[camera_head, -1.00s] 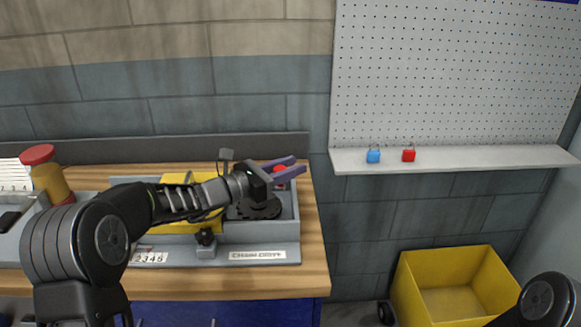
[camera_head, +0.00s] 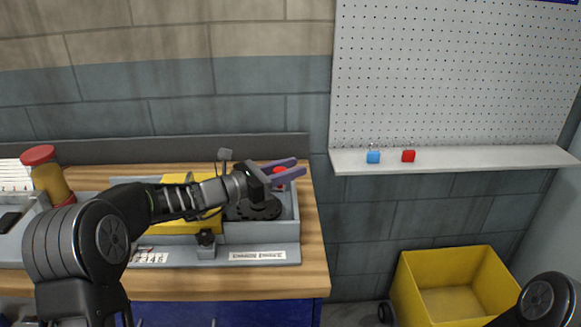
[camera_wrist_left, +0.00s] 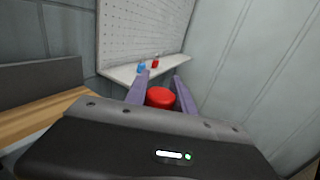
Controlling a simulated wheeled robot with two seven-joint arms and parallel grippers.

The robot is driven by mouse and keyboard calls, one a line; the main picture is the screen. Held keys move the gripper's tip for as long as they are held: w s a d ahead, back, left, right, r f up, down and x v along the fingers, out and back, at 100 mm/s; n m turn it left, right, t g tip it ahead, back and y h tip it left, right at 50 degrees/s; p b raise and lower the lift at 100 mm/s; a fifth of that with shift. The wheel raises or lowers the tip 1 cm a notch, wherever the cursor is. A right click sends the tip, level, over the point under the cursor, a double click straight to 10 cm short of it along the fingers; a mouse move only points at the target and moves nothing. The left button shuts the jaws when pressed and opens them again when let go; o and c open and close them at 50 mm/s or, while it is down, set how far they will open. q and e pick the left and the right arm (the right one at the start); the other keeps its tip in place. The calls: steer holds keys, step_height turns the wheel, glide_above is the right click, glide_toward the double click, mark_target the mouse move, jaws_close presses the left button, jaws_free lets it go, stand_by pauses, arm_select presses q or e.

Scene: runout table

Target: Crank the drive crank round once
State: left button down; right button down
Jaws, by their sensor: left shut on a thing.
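The drive crank's red knob (camera_head: 279,169) shows between the purple fingers of my left gripper (camera_head: 290,169). The knob also shows in the left wrist view (camera_wrist_left: 160,97), with a finger on each side, and the gripper is shut on it. A dark round wheel (camera_head: 258,209) lies below the gripper in the grey machine tray (camera_head: 290,228). The crank's arm is mostly hidden behind my gripper. My right gripper is out of view; only part of that arm shows at the lower right.
A yellow block (camera_head: 180,227) sits in the tray behind my left arm. A red-capped yellow post (camera_head: 50,177) stands at the left. A shelf (camera_head: 470,160) holds a blue padlock (camera_head: 373,157) and a red padlock (camera_head: 408,156). A yellow bin (camera_head: 448,262) is on the floor.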

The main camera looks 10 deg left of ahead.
arm_select(q)
steer(key=shift+s+m+g+h, duration=0.6)
steer(key=shift+m+g+h, duration=0.2)
steer(key=shift+g, duration=0.2)
steer(key=c, duration=1.1)
jaws_free()
steer(key=shift+o, duration=0.2)
steer(key=v, duration=0.7)
steer(key=shift+s+a+b, duration=0.25)
steer(key=shift+b, duration=0.2)
